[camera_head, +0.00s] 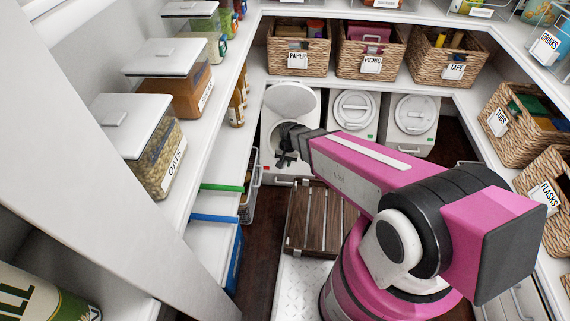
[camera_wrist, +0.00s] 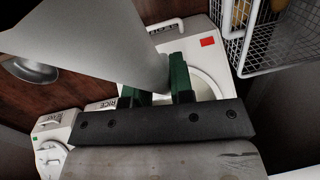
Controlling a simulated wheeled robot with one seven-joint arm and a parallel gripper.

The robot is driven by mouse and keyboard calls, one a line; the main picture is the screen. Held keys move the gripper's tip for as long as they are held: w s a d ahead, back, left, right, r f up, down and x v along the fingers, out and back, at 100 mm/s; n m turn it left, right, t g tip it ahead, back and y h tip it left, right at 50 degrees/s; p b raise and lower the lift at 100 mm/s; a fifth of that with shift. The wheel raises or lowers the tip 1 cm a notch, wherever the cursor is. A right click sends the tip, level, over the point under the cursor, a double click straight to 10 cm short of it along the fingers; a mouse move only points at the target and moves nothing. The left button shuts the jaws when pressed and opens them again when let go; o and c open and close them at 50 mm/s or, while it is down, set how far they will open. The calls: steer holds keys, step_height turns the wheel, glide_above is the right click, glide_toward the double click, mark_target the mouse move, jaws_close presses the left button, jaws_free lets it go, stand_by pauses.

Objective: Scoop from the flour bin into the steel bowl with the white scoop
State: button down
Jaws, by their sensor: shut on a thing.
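My gripper (camera_wrist: 157,88) has green fingers and points down over the open bin. It is shut on the white scoop (camera_wrist: 85,40), a large pale shape across the upper left of the wrist view. The open bin, taken as the flour bin (camera_head: 274,134), has a raised lid and a red sticker; its round mouth (camera_wrist: 206,83) shows partly behind the fingers. Its label is mostly covered, and its contents cannot be made out. The steel bowl (camera_wrist: 34,70) shows at the left of the wrist view, over brown wood. I cannot see the bowl in the head view. My gripper (camera_head: 286,158) looks small and dark there.
Two closed white bins (camera_head: 355,110) (camera_head: 413,115) stand right of the open one; one is labelled RICE (camera_wrist: 103,104). A slatted wooden stool (camera_head: 300,222) stands in front. A wire basket (camera_wrist: 280,45) is close beside the open bin. Shelves with containers surround the floor.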

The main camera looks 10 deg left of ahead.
steer(key=w+f, duration=0.7)
steer(key=w, duration=0.3)
steer(key=w+a+f, duration=0.1)
steer(key=w+f, duration=0.6)
steer(key=w, duration=0.3)
steer(key=shift+w, duration=0.35)
steer(key=shift+s+r, duration=0.1)
stand_by(1.0)
